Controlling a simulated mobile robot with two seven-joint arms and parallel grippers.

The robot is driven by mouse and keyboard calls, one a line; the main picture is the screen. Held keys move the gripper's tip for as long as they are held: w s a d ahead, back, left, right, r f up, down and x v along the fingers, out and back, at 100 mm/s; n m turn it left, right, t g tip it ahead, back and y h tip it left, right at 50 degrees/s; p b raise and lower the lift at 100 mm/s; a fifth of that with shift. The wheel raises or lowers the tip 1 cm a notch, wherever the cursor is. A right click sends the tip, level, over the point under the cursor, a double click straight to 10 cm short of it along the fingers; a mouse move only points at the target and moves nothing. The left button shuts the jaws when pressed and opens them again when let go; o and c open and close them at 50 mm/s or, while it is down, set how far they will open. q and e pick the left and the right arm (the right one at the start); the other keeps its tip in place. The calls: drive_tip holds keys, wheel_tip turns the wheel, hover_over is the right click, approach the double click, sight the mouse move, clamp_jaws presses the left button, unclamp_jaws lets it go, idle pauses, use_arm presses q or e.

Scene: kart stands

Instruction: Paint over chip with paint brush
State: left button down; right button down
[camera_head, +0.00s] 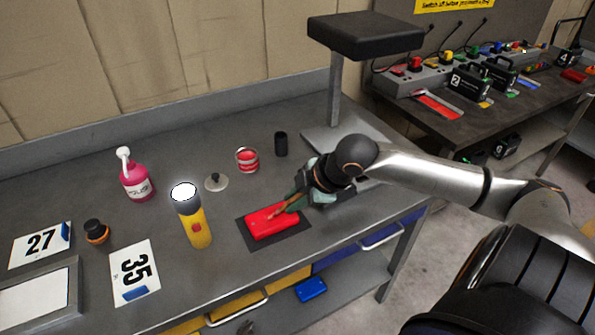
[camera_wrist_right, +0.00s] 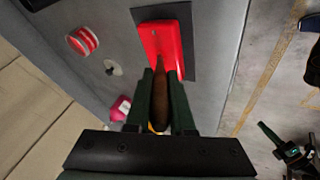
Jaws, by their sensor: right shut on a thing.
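A red painted panel (camera_head: 268,222) lies on a dark mat (camera_head: 293,238) near the front edge of the bench, and it also shows in the right wrist view (camera_wrist_right: 162,45). My right gripper (camera_head: 297,200) is over the panel's right side, shut on the brown paint brush (camera_wrist_right: 160,100). The brush points at the panel, its tip at or just above the red surface; I cannot tell whether it touches. A green-fingered gripper, likely my left one (camera_wrist_right: 288,148), shows in the right wrist view.
A yellow flashlight (camera_head: 195,220) stands left of the mat, with its lid-like disc neighbour (camera_head: 216,182) behind. A pink bottle (camera_head: 137,180), black cup (camera_head: 281,144) and black-topped stand (camera_head: 335,95) are farther back. Number cards (camera_head: 133,272) lie at left.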

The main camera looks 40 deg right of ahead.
drive_tip(key=shift+a, duration=0.35)
drive_tip(key=shift+w+a+p, duration=0.2)
drive_tip(key=shift+a+p, duration=0.25)
drive_tip(key=shift+a, duration=0.15)
drive_tip(key=shift+d, duration=0.15)
drive_tip(key=shift+s+d+p, duration=0.2)
drive_tip(key=shift+d+p, duration=0.3)
drive_tip(key=shift+d, duration=0.15)
drive_tip(key=shift+d+f, duration=0.1)
drive_tip(key=shift+s+d, duration=0.15)
drive_tip(key=shift+d, duration=0.45)
drive_tip(key=shift+a, duration=0.1)
drive_tip(key=shift+a, duration=0.7)
